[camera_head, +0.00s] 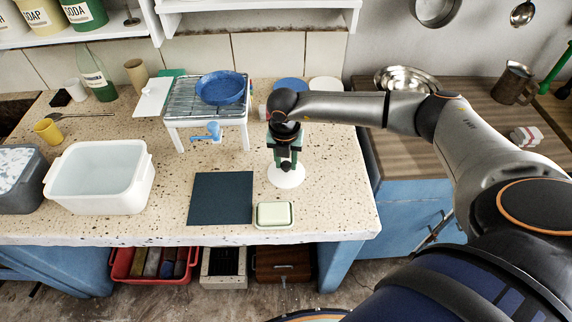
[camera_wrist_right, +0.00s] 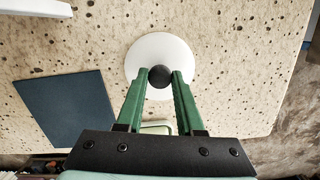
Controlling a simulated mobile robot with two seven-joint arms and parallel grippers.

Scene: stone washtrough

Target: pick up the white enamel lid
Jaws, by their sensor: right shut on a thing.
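The white enamel lid (camera_head: 288,178) is a round white disc at the right part of the speckled stone counter. In the right wrist view the lid (camera_wrist_right: 145,58) has a dark round knob (camera_wrist_right: 160,76) at its middle. My right gripper (camera_head: 287,163) comes down over the lid from above. In the right wrist view its green fingers (camera_wrist_right: 160,80) are shut on the knob, one on each side. I cannot tell whether the lid touches the counter. My left gripper is not in view.
A dark mat (camera_head: 220,198) and a pale green soap dish (camera_head: 274,215) lie near the lid. A white rack (camera_head: 176,124) with a blue bowl (camera_head: 222,88) stands behind, left. A white basin (camera_head: 98,176) stands far left. The counter's right edge is close.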

